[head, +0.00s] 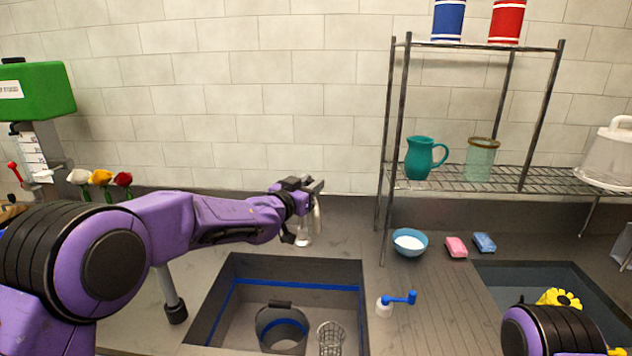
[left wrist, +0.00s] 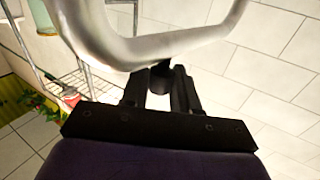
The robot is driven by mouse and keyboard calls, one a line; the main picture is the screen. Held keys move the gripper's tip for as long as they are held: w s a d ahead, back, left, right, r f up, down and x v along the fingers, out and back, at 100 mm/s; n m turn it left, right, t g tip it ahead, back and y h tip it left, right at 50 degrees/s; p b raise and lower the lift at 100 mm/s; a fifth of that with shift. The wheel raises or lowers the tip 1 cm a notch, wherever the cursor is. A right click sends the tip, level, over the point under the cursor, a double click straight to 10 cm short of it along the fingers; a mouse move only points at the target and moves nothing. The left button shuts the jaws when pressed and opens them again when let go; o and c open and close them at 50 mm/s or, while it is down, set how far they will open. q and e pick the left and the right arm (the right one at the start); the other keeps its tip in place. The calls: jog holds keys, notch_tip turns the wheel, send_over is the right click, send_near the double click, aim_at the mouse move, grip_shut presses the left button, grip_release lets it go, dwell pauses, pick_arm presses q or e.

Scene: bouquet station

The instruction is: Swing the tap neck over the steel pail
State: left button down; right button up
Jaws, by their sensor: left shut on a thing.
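The tap neck (head: 318,218) is a pale metal tube standing behind the left basin, partly hidden by my gripper. In the left wrist view it is a large silvery curve (left wrist: 150,48) across the top. My left gripper (head: 312,186) is shut on the tap neck, and its dark fingers (left wrist: 163,80) meet at the tube. The steel pail (head: 268,325) is a grey round vessel in the left basin, lower and nearer than the tap. The neck's outlet is hard to make out. My right gripper is out of view; part of my right arm shows at bottom right.
The left basin (head: 222,290) also holds a mesh cup (head: 331,338). A bowl (head: 410,243), pink sponge (head: 456,247) and blue sponge (head: 484,243) lie before the wire rack (head: 480,179). A yellow flower (head: 558,298) shows at the right basin.

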pick_arm(q)
jog(key=a, duration=0.5)
jog(key=shift+s+r+p, duration=0.3)
jog(key=shift+r+p, duration=0.05)
jog(key=shift+r, duration=0.15)
jog(key=c, duration=1.1)
grip_release()
jog(key=shift+o, duration=0.6)
jog(key=shift+w+d+f, duration=0.1)
jog(key=shift+w+f, duration=0.25)
jog(key=shift+f, duration=0.1)
jog(key=b+v, duration=0.4)
jog(key=v, duration=0.6)
jog(key=shift+s, duration=0.25)
